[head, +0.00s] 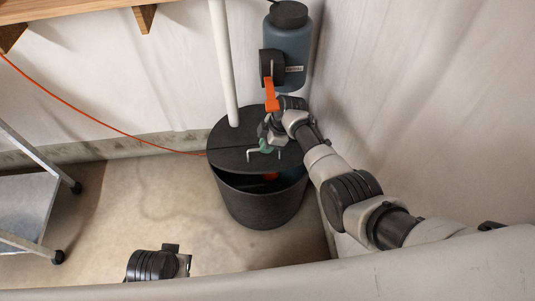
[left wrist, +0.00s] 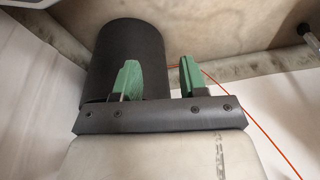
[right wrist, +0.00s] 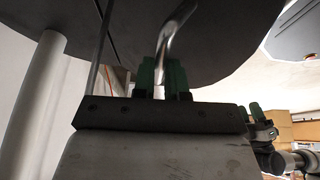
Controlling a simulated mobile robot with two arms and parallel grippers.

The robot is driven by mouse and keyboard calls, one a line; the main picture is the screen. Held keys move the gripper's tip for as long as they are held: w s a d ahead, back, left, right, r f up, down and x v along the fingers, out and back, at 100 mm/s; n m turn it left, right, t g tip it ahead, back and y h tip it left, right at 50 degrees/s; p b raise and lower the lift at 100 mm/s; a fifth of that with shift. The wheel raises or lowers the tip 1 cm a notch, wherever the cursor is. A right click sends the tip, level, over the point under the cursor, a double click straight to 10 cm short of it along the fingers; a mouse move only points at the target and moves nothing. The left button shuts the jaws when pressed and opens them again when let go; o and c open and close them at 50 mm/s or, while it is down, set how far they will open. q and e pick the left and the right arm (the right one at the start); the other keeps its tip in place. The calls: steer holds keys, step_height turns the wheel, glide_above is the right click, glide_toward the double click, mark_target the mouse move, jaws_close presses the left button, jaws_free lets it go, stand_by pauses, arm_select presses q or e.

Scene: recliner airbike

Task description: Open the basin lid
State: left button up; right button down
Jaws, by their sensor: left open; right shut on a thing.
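The round black basin (head: 258,207) stands on the floor against the back wall. Its dark lid (head: 228,158) has a seam across it, and the front part carries a thin metal handle (head: 249,155). A dark gap shows between the lid's front edge and the basin rim, with something orange inside. My right gripper (head: 265,147) is shut on the handle, which shows bright between its green fingers in the right wrist view (right wrist: 172,45). My left gripper (left wrist: 157,80) is open and empty, with the basin beyond its fingers in the left wrist view (left wrist: 127,50).
A white pipe (head: 224,65) rises from the lid's back part. A blue-grey bottle (head: 288,58) with an orange lever (head: 271,95) is behind the basin. An orange cord (head: 100,118) runs left. A metal cart (head: 25,200) stands at left; the floor between is clear.

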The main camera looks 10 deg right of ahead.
steer(key=shift+w+d+r+b, duration=0.1)
steer(key=shift+w+b, duration=0.05)
steer(key=shift+w, duration=0.25)
steer(key=shift+w+d+r+b, duration=0.1)
steer(key=shift+w+b, duration=0.05)
steer(key=shift+w, duration=0.25)
arm_select(q)
step_height(320, 180, up, 2)
steer(key=shift+a+r, duration=0.1)
steer(key=shift+r, duration=0.1)
arm_select(e)
steer(key=shift+w, duration=0.1)
steer(key=shift+f, duration=0.1)
steer(key=c, duration=1.6)
jaws_free()
steer(key=o, duration=0.4)
steer(key=shift+w+a+f, duration=0.1)
steer(key=shift+w+f, duration=0.15)
steer(key=shift+f, duration=0.05)
arm_select(q)
steer(key=shift+w, duration=0.25)
arm_select(e)
steer(key=shift+o, duration=0.2)
steer(key=shift+r, duration=0.4)
